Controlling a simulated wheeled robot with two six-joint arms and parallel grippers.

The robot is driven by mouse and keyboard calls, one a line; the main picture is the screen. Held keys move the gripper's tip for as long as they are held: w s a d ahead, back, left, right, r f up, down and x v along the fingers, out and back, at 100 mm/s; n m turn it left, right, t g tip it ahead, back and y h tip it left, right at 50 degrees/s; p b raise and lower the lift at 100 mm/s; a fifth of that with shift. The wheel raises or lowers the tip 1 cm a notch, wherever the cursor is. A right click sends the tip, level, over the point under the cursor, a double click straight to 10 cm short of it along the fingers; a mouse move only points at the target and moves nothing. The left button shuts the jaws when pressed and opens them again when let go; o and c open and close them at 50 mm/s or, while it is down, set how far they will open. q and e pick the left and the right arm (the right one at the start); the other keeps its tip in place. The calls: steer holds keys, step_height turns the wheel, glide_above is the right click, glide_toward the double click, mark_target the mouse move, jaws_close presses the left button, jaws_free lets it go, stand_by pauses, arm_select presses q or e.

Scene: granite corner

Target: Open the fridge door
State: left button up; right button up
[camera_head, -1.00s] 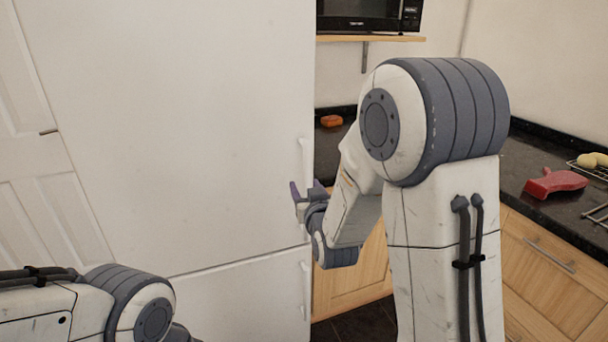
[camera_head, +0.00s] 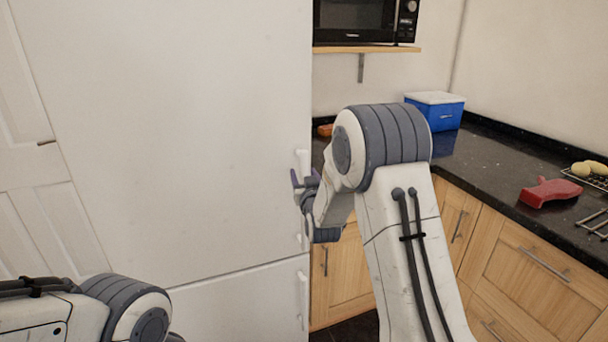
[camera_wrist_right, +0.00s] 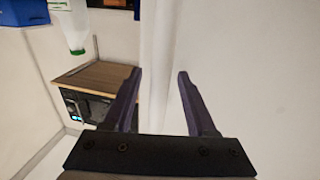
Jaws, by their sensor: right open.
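The tall white fridge (camera_head: 180,130) fills the left and middle of the head view, with its upper door closed. The upper door's white vertical handle (camera_head: 302,160) runs along the right edge. My right gripper (camera_head: 302,182) is at this handle, partly hidden by its own arm. In the right wrist view the open right gripper (camera_wrist_right: 160,85) has one dark finger on each side of the white handle bar (camera_wrist_right: 156,60), with gaps showing on both sides. My left arm shows at the lower left of the head view, but its gripper is out of view.
A lower handle (camera_head: 303,295) is on the fridge's lower door. Wooden cabinets (camera_head: 345,275) and a dark countertop (camera_head: 500,190) lie to the right, with a blue cooler (camera_head: 440,110) and a red object (camera_head: 548,192). A microwave (camera_head: 365,20) sits on a shelf above.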

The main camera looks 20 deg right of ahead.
jaws_close()
stand_by(1.4)
